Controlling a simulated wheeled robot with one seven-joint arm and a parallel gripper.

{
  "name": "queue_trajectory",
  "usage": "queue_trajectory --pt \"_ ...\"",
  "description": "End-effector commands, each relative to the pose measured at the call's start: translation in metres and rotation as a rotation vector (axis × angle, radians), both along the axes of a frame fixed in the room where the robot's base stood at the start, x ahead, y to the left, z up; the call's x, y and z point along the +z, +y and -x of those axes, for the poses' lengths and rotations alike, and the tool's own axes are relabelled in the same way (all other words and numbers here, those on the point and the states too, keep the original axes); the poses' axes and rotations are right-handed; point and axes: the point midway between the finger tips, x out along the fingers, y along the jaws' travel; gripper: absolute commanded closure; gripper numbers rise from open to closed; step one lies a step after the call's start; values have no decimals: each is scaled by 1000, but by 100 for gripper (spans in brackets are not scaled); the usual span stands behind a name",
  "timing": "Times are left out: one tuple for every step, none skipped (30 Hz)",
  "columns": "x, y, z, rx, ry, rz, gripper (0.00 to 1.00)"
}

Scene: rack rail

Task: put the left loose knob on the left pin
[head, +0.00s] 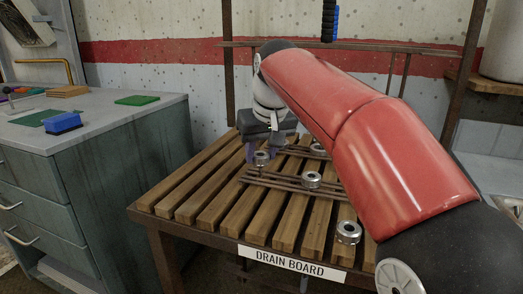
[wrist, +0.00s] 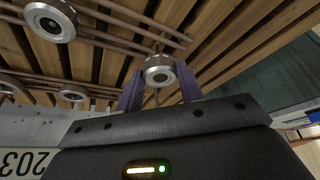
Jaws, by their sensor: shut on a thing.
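My gripper (head: 262,152) points down over the left part of the drain board (head: 172,206). Its purple fingers are shut on a silver ring-shaped knob, the left loose knob (head: 262,159), near the left end of the thin rails (head: 283,181). In the wrist view the knob (wrist: 160,72) sits between the fingertips, close to the rail ends. The left pin cannot be made out clearly, and I cannot tell whether the knob touches it. Another knob (head: 311,180) is at the middle of the front rails. One knob (head: 348,232) is at the front right.
A further knob (head: 318,150) is at the back, partly hidden by my red arm. A grey cabinet (head: 95,150) with a blue block (head: 63,122) and a green pad (head: 137,100) stands at the left. The front-left slats are clear.

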Motion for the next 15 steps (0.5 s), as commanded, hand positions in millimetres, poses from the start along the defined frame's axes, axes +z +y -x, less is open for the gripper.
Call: queue_trajectory --pt "0 0 0 0 0 0 86" --pt "0 0 0 0 0 0 86" --pt "0 0 0 0 0 0 86" --pt "0 0 0 0 0 0 86" --pt "0 0 0 0 0 0 86" --pt "0 0 0 0 0 0 86" --pt "-1 0 0 0 0 0 86" --pt "-1 0 0 0 0 0 86" --pt "-2 0 0 0 0 0 86" --pt "-3 0 0 0 0 0 86" --pt "-4 0 0 0 0 0 86" --pt "-5 0 0 0 0 0 86" --pt "-6 0 0 0 0 0 86" --pt "-7 0 0 0 0 0 86" --pt "-8 0 0 0 0 0 86"
